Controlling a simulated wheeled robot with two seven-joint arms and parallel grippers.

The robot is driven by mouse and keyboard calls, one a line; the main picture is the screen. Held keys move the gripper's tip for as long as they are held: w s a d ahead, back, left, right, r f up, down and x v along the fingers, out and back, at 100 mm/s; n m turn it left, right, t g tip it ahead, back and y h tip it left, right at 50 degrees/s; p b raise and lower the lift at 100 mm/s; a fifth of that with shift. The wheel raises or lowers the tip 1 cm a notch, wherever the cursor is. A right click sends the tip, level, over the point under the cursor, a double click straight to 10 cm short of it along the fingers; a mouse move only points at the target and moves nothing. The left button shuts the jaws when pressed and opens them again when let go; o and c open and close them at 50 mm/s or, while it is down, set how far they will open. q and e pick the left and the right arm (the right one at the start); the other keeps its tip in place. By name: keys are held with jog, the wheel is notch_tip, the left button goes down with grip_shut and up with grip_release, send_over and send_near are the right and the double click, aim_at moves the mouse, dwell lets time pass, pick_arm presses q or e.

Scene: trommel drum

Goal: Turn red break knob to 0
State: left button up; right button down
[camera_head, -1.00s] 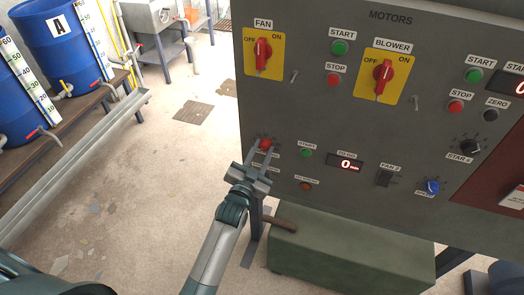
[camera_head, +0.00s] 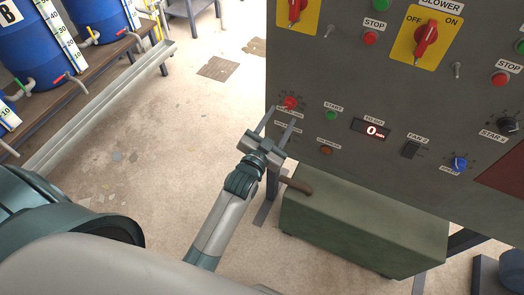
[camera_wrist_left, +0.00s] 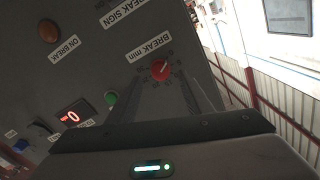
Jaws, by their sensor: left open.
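The red break knob (camera_head: 290,102) sits on the grey control panel (camera_head: 345,90), near its lower left edge. In the left wrist view the red knob (camera_wrist_left: 160,70) stands beside its "BREAK min" label, ringed by small scale marks. Its exact setting is too small to read. My left gripper (camera_head: 281,116) is open and empty, its fingers pointing at the knob from just below and in front. The knob appears beyond the fingertips, not clasped. My right gripper is not in view.
Right of the knob are a green start button (camera_head: 331,115), a display reading 0 (camera_head: 372,130), a black switch (camera_head: 410,150) and a blue knob (camera_head: 459,163). A green box (camera_head: 360,225) stands below the panel. Open floor lies to the left.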

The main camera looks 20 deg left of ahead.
pick_arm(q)
jog(key=s+b, duration=0.3)
jog(key=s, duration=0.9)
jog(key=shift+s+a, duration=0.2)
jog(key=shift+s, duration=0.05)
jog(key=s+d+f+g+b, duration=0.1)
jog(key=s+f+g, duration=0.2)
jog(key=f, duration=1.1)
jog(key=s+f+g, duration=0.2)
jog(key=s+f, duration=0.1)
jog(key=f, duration=1)
jog(key=s+d+f+g+b, duration=0.1)
jog(key=s+f+g, duration=0.2)
jog(key=f, duration=1.1)
jog(key=s+a+f+n+g, duration=0.15)
jog(key=s+f+g, duration=0.25)
jog(key=s+f, duration=1.05)
jog(key=s+a+f+g, duration=0.2)
jog(key=s+a+f, duration=0.1)
jog(key=s, duration=0.6)
jog(key=s+a+f+g, duration=0.3)
jog(key=s+f, duration=0.3)
jog(key=s, duration=0.3)
jog(key=shift+s+a+f+y+b, duration=0.2)
jog(key=shift+y+b, duration=0.1)
jog(key=shift+b, duration=0.15)
